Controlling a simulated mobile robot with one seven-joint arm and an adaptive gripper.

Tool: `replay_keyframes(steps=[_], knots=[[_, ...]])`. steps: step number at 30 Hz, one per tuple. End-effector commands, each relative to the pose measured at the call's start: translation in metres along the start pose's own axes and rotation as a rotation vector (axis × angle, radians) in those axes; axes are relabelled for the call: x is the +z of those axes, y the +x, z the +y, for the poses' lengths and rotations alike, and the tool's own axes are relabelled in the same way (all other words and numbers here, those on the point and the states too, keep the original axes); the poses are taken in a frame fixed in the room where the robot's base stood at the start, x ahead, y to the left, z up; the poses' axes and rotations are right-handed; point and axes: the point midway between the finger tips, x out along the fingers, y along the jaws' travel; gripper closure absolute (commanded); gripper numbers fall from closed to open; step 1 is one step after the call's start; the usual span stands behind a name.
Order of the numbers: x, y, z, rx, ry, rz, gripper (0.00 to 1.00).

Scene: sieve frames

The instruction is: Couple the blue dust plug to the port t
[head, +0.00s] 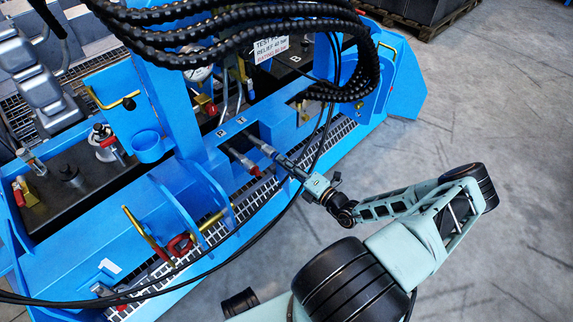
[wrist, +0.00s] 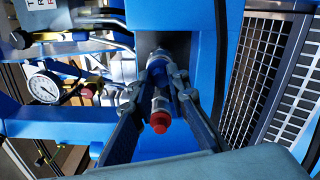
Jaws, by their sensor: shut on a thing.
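My gripper (head: 279,158) reaches into the recess of the blue machine, at the fitting on the side marked T (head: 241,121). In the wrist view its two fingers (wrist: 165,84) are closed around a small blue part, the blue dust plug (wrist: 160,75). The plug lies in line with a grey metal fitting at the mouth of the recess. Whether it is seated on port T cannot be told, as the fingers cover the joint. A metal coupling with a red end (wrist: 160,122) shows between the fingers in the wrist view.
Beside T, another line marked P (head: 222,133) ends in a red cap (head: 255,170). Thick black hoses (head: 250,25) arch above, and thin black cables hang near my gripper. A pressure gauge (wrist: 44,88) is at left; a grating (wrist: 270,75) is at right. Open concrete floor lies right.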

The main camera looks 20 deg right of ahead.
Motion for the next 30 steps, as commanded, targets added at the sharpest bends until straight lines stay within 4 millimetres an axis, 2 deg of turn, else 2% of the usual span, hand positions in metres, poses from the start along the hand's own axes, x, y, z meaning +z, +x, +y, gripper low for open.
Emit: replay_keyframes(steps=[10, 11, 16, 26, 30], knots=[[0.0, 0.011, 0.0, 0.001, 0.001, -0.001, 0.96], [0.0, 0.011, 0.0, 0.001, 0.001, -0.001, 0.84], [0.0, 0.011, 0.0, 0.0, 0.001, -0.001, 0.66], [0.001, 0.008, 0.0, -0.001, 0.0, -0.001, 0.65], [0.001, -0.008, -0.001, -0.002, -0.001, -0.001, 0.65]])
